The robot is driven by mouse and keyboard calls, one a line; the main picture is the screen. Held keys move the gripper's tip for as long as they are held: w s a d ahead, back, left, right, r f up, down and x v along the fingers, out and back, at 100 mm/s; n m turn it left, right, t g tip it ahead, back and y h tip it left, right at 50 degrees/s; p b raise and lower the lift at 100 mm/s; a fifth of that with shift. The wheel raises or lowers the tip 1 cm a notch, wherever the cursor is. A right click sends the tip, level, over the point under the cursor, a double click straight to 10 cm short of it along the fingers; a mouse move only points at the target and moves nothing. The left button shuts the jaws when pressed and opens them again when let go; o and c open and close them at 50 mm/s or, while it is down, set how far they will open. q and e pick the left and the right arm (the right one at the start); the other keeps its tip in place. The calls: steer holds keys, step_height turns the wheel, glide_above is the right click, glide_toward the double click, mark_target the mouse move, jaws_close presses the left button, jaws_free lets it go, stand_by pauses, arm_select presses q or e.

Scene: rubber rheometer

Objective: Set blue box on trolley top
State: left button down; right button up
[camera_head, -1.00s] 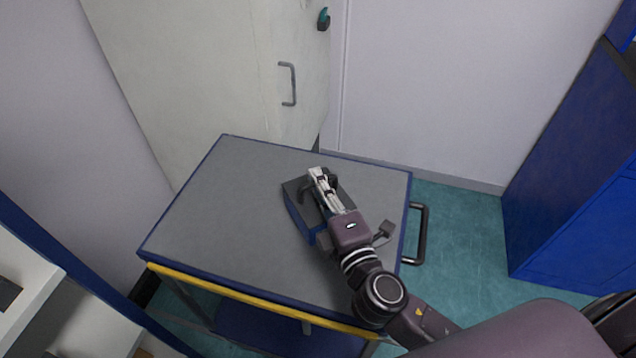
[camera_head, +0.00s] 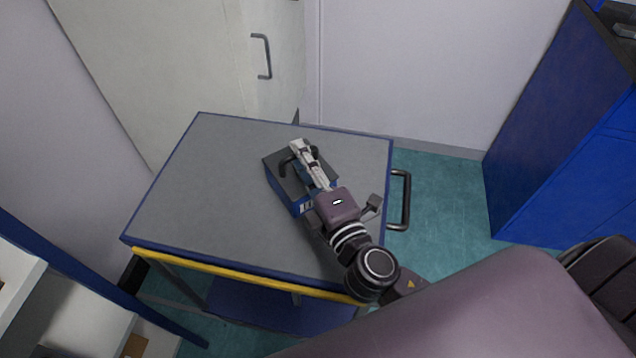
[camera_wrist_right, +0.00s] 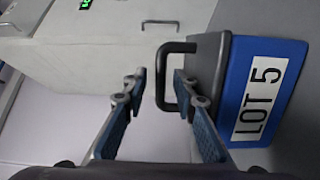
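The blue box (camera_head: 281,194) with a dark grey lid stands on the grey trolley top (camera_head: 215,190), right of its middle. In the right wrist view the blue box (camera_wrist_right: 262,92) carries a white "LOT 5" label, and its dark handle (camera_wrist_right: 160,80) sticks out to the left. My right gripper (camera_head: 300,150) is over the box lid at the handle. In the wrist view its fingers (camera_wrist_right: 160,88) are apart, with part of the handle between them; the right finger overlaps the handle. I see no clear grip on it. My left gripper is not in view.
The trolley has a yellow front edge (camera_head: 235,274) and a dark push handle (camera_head: 404,200) at its right. A pale cabinet (camera_head: 150,60) stands behind it, and a blue cabinet (camera_head: 560,140) at the right. The left part of the trolley top is clear.

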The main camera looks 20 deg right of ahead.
steer(key=s+b, duration=0.3)
steer(key=s, duration=0.7)
steer(key=shift+s+d+b, duration=0.15)
steer(key=shift+d+b, duration=0.2)
